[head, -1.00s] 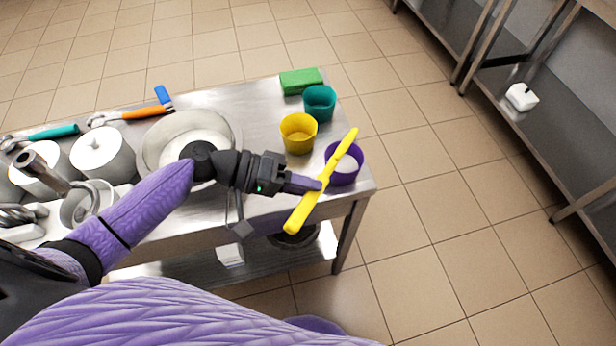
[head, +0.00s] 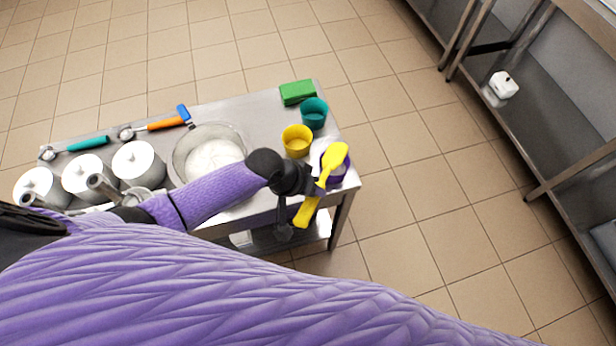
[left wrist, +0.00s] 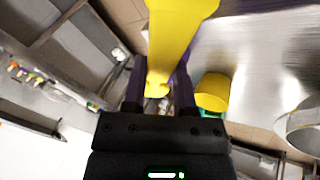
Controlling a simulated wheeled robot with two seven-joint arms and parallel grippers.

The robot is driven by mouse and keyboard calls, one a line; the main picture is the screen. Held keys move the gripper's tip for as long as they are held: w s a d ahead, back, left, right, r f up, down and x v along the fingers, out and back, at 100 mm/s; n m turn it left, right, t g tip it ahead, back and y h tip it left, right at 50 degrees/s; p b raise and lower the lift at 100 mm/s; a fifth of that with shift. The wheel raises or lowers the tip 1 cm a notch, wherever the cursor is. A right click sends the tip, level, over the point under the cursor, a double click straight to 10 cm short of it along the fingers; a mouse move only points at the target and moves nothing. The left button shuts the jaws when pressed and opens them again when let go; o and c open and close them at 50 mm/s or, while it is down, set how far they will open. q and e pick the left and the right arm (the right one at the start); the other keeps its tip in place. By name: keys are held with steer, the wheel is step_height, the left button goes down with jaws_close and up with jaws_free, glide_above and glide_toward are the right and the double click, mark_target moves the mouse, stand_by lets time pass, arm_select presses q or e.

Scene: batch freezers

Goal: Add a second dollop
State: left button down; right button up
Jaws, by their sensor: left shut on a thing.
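My left gripper (head: 318,187) is shut on a yellow spatula (head: 335,156), which also fills the top of the left wrist view (left wrist: 180,35). The spatula's broad end points up and away, over the purple cup (head: 343,179), and its handle hangs toward the table's front edge. The spatula and gripper hide most of that cup and its contents. I cannot tell whether they touch it. A metal bowl (head: 239,137) of white stuff stands left of the cups, partly behind my left arm. My right gripper is not in view.
A yellow cup (head: 297,141), a teal cup (head: 314,113) and a green block (head: 297,92) stand close behind the purple cup. Orange (head: 166,123) and teal (head: 88,144) handled scoops and lidded white containers (head: 137,163) lie left. Open floor is right of the table.

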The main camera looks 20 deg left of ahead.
arm_select(q)
steer(key=y+p, duration=0.1)
steer(key=p, duration=0.1)
steer(key=d+r+y+p, duration=0.1)
steer(key=y+p, duration=0.1)
steer(key=shift+d+m, duration=0.2)
steer(key=shift+m, duration=0.1)
steer(key=shift+r+y+p, duration=0.15)
steer(key=shift+y+p, duration=0.2)
steer(key=shift+y, duration=0.45)
steer(key=shift+a+r+p, duration=0.1)
steer(key=shift+r+p, duration=0.65)
steer(key=shift+p, duration=0.05)
